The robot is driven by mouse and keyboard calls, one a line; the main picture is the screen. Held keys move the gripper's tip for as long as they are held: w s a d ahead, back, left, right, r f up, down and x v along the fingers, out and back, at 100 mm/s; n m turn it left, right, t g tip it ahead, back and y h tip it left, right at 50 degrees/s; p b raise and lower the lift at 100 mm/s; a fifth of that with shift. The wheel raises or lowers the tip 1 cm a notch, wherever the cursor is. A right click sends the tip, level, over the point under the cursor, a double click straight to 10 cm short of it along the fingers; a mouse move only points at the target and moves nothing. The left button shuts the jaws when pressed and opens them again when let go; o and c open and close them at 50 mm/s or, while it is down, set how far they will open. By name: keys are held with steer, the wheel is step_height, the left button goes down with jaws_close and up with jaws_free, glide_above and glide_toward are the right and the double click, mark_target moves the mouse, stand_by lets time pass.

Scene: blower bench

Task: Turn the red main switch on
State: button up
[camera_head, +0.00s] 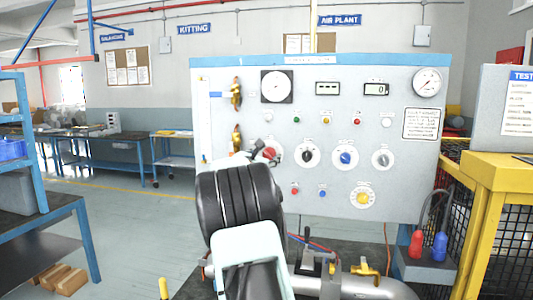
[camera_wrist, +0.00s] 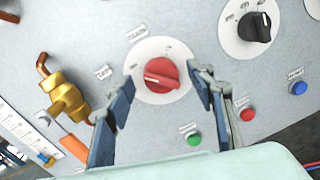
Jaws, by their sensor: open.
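The red main switch (camera_wrist: 162,74) is a round red knob on a white dial plate on the grey panel, seen at the middle of the wrist view. Its white mark points to the picture's left. In the head view the switch (camera_head: 269,153) shows just above my dark arm link, partly covered. My gripper (camera_wrist: 161,82) is open, with one blue-grey finger on each side of the knob. The fingertips are close to the dial plate; I cannot tell whether they touch the panel or knob. Nothing is held. In the head view my arm hides most of the gripper.
A black rotary knob (camera_wrist: 254,27) sits up and to the right in the wrist view. A green button (camera_wrist: 194,138), a red button (camera_wrist: 247,114) and a blue button (camera_wrist: 299,87) lie near the right finger. A brass valve (camera_wrist: 64,97) sticks out at left.

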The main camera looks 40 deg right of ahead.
steer(key=shift+w+d, duration=0.25)
steer(key=shift+d, duration=0.05)
steer(key=c, duration=1.2)
steer(key=shift+o, duration=0.2)
